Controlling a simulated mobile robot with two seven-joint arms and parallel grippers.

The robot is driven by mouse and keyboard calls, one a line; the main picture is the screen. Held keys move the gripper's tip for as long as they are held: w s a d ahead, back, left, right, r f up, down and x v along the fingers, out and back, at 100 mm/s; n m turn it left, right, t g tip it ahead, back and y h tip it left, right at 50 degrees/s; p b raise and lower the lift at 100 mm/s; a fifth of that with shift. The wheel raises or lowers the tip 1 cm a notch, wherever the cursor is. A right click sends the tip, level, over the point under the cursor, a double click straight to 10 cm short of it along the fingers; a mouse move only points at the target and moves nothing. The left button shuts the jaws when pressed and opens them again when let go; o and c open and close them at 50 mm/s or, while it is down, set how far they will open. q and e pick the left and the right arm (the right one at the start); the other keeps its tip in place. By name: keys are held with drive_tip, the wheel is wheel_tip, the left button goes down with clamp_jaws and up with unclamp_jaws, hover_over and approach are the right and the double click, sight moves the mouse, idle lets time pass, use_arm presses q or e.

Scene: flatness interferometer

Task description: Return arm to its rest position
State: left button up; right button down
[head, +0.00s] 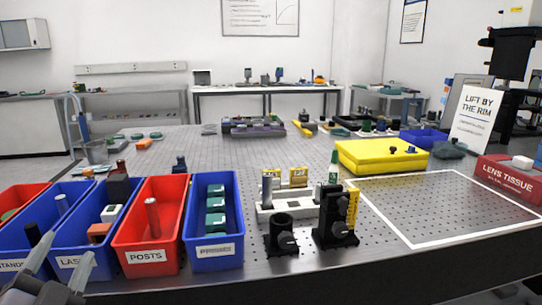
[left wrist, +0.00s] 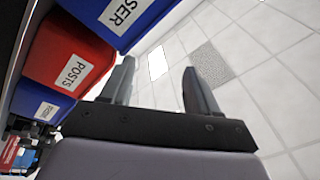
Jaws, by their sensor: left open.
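My left gripper (head: 62,254) is at the lower left corner of the head view, in front of the near table edge and the row of bins. Its two fingers stand apart with nothing between them. In the left wrist view the gripper (left wrist: 158,70) is open and empty, with floor tiles (left wrist: 262,75) behind the fingers. The red POSTS bin (left wrist: 60,72) and blue bins are close beside it on the left in that view. My right gripper does not show in either view.
Blue and red bins, including the POSTS bin (head: 148,254), line the table's front left. Black post holders (head: 337,235) stand near the front middle. A yellow case (head: 375,158), a red lens tissue box (head: 508,178) and a white-outlined area (head: 440,208) lie to the right.

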use_arm(q)
drive_tip(key=s+d+f+n+g, duration=0.1)
drive_tip(key=s+f+n+g, duration=0.15)
drive_tip(key=f, duration=0.35)
drive_tip(key=s+d+f+n+g+h, duration=0.1)
drive_tip(key=s+f+g, duration=0.1)
drive_tip(key=f+g, duration=0.35)
drive_tip(key=s+d+f+n+g, duration=0.1)
drive_tip(key=s+f+n+g, duration=0.15)
drive_tip(key=f, duration=0.55)
drive_tip(key=s+d+f+g+h, duration=0.4)
drive_tip(key=s+d+f+g, duration=0.3)
drive_tip(key=s, duration=0.5)
drive_tip(key=w+d+f+t+h+p, duration=0.1)
drive_tip(key=w+d+f+t+p, duration=0.2)
drive_tip(key=t, duration=0.5)
drive_tip(key=shift+w+d+f+h+p, duration=0.4)
drive_tip(key=shift+w+f+p, duration=0.25)
drive_tip(key=shift+w+p, duration=0.85)
drive_tip(key=shift+w, duration=0.25)
